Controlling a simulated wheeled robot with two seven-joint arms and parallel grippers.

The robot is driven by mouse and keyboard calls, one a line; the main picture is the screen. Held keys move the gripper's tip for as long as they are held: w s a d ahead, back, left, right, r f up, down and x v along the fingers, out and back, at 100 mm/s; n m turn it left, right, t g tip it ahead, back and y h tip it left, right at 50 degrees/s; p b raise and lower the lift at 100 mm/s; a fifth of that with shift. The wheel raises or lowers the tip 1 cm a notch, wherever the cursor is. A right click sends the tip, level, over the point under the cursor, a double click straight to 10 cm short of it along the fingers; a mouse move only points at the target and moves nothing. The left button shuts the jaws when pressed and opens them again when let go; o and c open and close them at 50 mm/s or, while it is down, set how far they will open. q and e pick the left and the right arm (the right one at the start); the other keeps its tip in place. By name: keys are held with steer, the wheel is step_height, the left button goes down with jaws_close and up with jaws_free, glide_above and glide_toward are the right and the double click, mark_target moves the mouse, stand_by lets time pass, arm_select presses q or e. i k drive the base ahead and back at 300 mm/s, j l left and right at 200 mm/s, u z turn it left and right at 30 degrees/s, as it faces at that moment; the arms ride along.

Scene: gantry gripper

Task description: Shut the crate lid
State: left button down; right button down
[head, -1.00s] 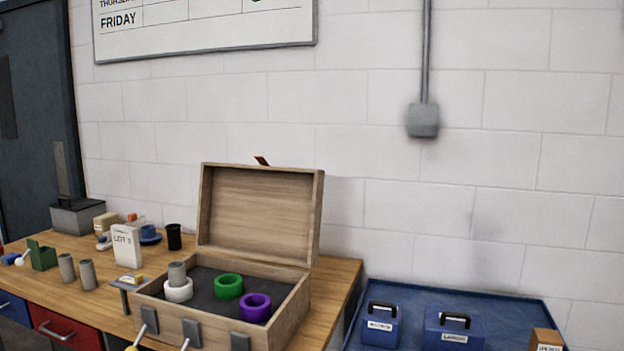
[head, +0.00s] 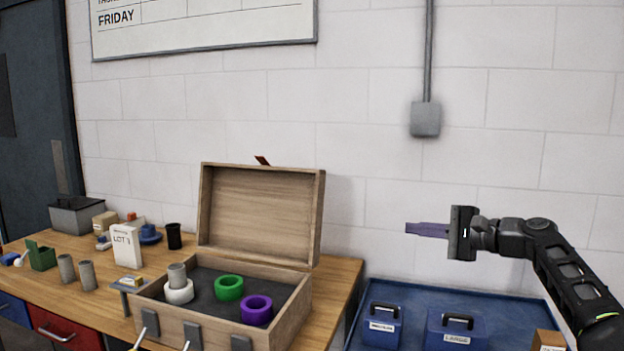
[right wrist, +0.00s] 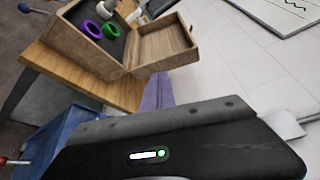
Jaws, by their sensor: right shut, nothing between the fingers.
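The wooden crate (head: 165,322) stands on the bench in the head view. Its lid (head: 258,212) is open and stands up at the back, leaning slightly back, with a small reddish-brown tab (head: 262,160) on its top edge. Inside are a green ring (head: 229,288), a purple ring (head: 256,310) and a white ring with a grey cylinder. My right gripper (head: 408,229) is shut and empty, in the air to the right of the lid and apart from it. The right wrist view shows the open crate (right wrist: 92,48) and lid (right wrist: 165,45) beyond the purple fingers. My left gripper is out of view.
A blue tray (head: 535,307) at the lower right holds two blue cases (head: 455,330) and a cardboard box. Left of the crate, the bench (head: 85,242) carries a LOT card (head: 126,246), a black cup and grey cylinders. A grey wall box (head: 425,119) is above.

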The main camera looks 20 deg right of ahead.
mark_target(266, 213)
steer(key=i, duration=1.4)
